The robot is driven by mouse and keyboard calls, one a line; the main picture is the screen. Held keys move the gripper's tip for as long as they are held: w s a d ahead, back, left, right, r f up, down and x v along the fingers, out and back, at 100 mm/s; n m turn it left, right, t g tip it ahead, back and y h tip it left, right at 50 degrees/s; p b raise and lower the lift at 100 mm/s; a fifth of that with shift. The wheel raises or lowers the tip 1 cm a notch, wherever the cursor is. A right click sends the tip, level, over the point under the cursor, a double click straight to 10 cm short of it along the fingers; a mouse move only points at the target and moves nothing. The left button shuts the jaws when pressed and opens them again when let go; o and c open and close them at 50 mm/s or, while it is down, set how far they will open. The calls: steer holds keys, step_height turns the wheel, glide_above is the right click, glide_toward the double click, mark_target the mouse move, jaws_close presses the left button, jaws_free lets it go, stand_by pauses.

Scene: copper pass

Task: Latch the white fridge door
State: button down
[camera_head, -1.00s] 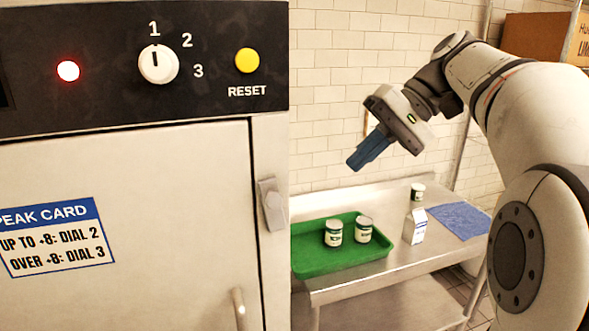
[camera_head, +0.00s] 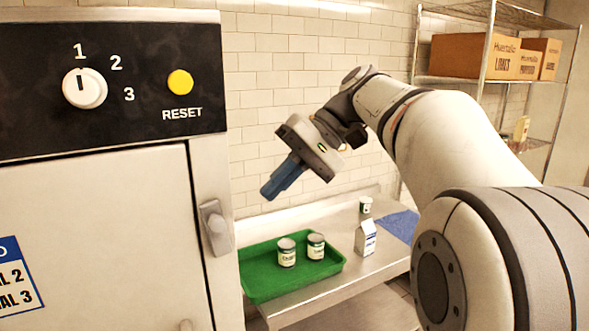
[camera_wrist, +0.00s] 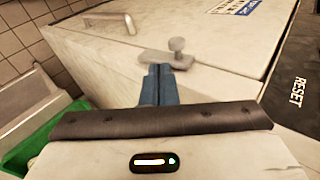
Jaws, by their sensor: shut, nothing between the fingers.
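The white fridge door (camera_head: 100,235) fills the left of the head view and looks closed against its frame, with a thin dark seam at its right edge. A grey metal latch (camera_head: 214,228) is on the frame beside that seam. In the wrist view the latch (camera_wrist: 165,56) lies just beyond my fingertips, with a round knob on it; I cannot tell whether it is engaged. The door handle (camera_wrist: 112,22) shows at the wrist view's upper left. My gripper (camera_head: 270,192) has blue fingers, shut and empty, in the air right of the fridge and above the table.
A green tray (camera_head: 250,286) with two cans stands on the steel table (camera_head: 330,282). A milk carton (camera_head: 366,240), another can (camera_head: 365,205) and a blue cloth (camera_head: 398,226) are to its right. Above the door is a panel with a dial (camera_head: 85,88) and yellow reset button (camera_head: 180,82).

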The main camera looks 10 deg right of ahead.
steer(key=a+f, duration=0.3)
steer(key=a, duration=0.3)
steer(key=shift+s+p, duration=0.3)
steer(key=shift+s, duration=0.1)
steer(key=shift+d+f, duration=0.1)
steer(key=shift+d, duration=0.05)
steer(key=shift+a+h, duration=0.3)
steer(key=shift+a, duration=0.05)
